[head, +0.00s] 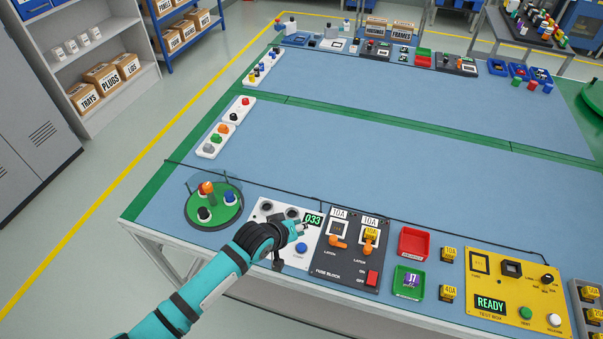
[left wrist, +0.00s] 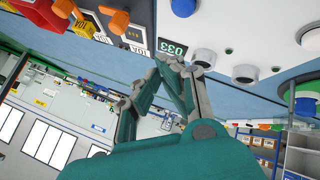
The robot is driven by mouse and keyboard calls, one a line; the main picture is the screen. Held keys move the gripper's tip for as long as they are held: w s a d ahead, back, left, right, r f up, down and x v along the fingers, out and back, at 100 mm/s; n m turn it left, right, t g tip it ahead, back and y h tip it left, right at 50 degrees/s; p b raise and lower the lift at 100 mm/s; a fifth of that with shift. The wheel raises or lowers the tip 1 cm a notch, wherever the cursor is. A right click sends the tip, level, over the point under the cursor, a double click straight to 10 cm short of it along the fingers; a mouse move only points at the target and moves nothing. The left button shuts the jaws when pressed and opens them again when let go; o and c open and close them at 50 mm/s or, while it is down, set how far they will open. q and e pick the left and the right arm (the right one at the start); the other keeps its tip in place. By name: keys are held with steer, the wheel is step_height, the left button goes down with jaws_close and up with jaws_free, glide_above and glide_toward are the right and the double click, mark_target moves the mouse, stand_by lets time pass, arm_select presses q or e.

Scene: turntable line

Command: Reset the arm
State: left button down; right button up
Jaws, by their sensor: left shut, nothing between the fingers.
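My left arm enters from the bottom of the head view, and its gripper (head: 301,228) is over the white panel (head: 268,208). In the left wrist view my left gripper (left wrist: 178,66) has its fingertips together with nothing between them, near the green 033 display (left wrist: 172,48). The display (head: 313,220) also shows in the head view, just beyond the fingertips. I cannot tell whether the fingers touch the panel. The panel carries dark round knobs (head: 292,212) and a blue button (head: 301,247). My right gripper is not in view.
Right of the panel stands the black fuse block (head: 325,274) with orange latches. Beyond it are a red tray (head: 428,256), a green tray (head: 400,291) and the yellow test box (head: 500,285). A round green turntable (head: 222,216) is at left. The blue mat (head: 400,160) behind is mostly clear.

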arm_select(q)
steer(key=s+a+r+m+g+y, duration=0.2)
steer(key=s+a+r+y, duration=0.1)
steer(key=s+a, duration=0.9)
steer(key=s+a+r+m+g+y, duration=0.25)
steer(key=s+a, duration=0.55)
steer(key=s, duration=0.7)
step_height(320, 180, down, 27)
steer(key=s+b, duration=0.2)
steer(key=b, duration=0.1)
steer(key=s+a+f+g+b, duration=0.2)
steer(key=s+a+f, duration=0.1)
steer(key=s+f, duration=1.3)
step_height(320, 180, down, 4)
steer(key=shift+s+r, duration=0.1)
steer(key=shift+s, duration=0.25)
